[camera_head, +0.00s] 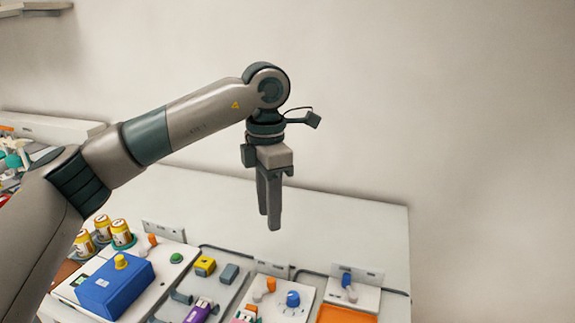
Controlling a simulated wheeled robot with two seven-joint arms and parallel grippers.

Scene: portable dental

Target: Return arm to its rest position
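My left arm comes in from the left and reaches over the back of the white table (365,225). My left gripper (268,216) hangs from it with its fingers pointing down, above the table and apart from the things on it. The fingers overlap from this angle, so I cannot tell whether they are open or shut. No object shows at the fingertips. My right arm and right gripper are not in view.
The table's back right is bare. A plain wall (450,120) stands behind.

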